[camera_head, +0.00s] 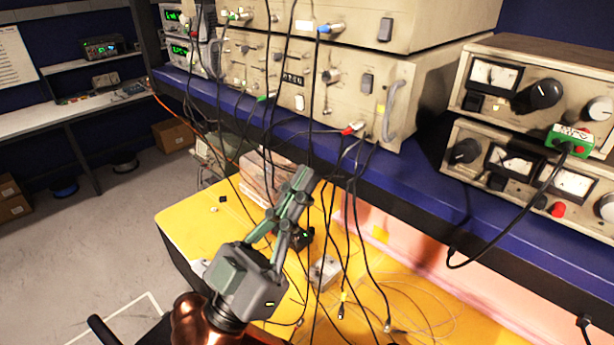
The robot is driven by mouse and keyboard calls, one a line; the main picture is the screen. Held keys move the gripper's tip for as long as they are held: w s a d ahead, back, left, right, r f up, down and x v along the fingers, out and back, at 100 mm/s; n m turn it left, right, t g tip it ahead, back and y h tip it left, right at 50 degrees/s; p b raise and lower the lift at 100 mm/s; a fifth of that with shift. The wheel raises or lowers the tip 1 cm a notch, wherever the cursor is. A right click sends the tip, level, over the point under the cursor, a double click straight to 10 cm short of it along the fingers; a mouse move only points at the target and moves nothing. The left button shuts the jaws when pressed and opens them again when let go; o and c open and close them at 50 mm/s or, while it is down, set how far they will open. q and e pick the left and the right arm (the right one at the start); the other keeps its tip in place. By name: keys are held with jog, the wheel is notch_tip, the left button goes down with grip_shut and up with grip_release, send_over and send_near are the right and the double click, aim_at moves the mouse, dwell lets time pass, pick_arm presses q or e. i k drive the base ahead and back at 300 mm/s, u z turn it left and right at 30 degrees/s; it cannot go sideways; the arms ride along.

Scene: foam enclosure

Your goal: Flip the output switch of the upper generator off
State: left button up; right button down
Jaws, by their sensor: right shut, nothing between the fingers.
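The upper generator (430,27) is a beige unit at the top, cut off by the picture edge. A dark rocker switch (385,29) is on the right of its front panel; I cannot read its label or tell its position. My right gripper (303,182) is shut and empty. It points up and right, and in the picture its tips lie below the shelf edge, apart from both switches. My left gripper is out of view.
Several black cables hang in front of the generators and around my gripper. The blue shelf (520,255) crosses above a yellow bench top (180,225). Two beige meter units (550,60) stand at right, with a green connector box (570,140).

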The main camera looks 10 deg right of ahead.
aim_at(385, 32)
jog(key=k, duration=2)
